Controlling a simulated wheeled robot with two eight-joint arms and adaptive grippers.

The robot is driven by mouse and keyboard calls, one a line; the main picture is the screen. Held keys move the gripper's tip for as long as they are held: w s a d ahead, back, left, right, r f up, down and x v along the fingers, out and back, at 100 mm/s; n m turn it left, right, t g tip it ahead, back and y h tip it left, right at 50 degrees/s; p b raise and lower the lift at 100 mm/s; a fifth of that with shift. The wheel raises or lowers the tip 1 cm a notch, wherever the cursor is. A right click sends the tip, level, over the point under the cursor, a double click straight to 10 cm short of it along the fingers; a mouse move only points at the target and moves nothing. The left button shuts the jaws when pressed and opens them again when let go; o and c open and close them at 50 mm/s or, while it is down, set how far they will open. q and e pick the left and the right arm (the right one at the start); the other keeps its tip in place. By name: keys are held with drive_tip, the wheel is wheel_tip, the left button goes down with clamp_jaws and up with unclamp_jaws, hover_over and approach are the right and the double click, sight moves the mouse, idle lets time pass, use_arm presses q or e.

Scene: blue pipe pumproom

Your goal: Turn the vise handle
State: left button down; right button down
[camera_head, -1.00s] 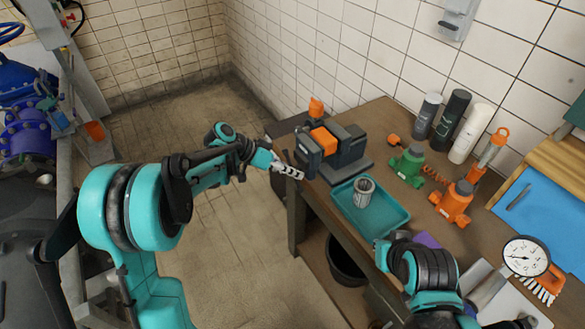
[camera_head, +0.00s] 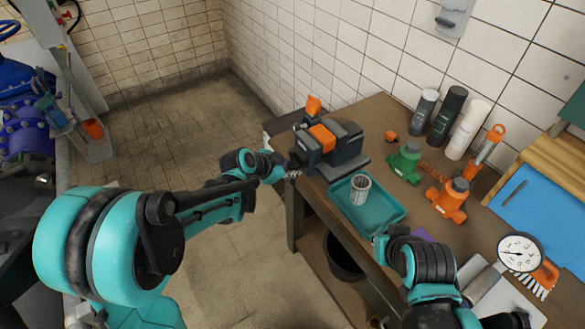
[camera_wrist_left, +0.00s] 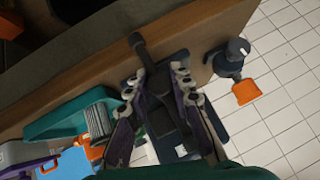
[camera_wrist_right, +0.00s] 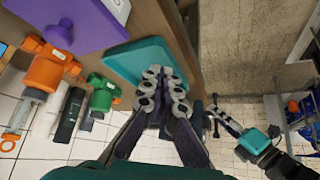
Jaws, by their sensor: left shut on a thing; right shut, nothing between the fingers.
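My left gripper (camera_head: 293,174) is at the vise's front, by the bench edge. In the left wrist view the dark vise handle (camera_wrist_left: 137,42) ends in a knob that sticks out beyond the fingertips. The left fingers (camera_wrist_left: 158,80) are on both sides of the handle bar and shut on it.
The teal tray (camera_head: 384,215) with a tin (camera_head: 360,189) lies right of the vise. A dial gauge (camera_head: 520,252) is near my right arm. Floor left of the bench is open.

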use_arm(q)
drive_tip(key=shift+s+a+f, duration=0.25)
drive_tip(key=shift+a, duration=0.05)
drive_tip(key=c, duration=1.6)
unclamp_jaws()
drive_tip(key=v, duration=1.2)
drive_tip(key=shift+s+a+r, duration=0.15)
drive_tip(key=shift+s+a, duration=0.1)
use_arm(e)
drive_tip(key=shift+s+a, duration=0.15)
drive_tip(key=shift+a, duration=0.05)
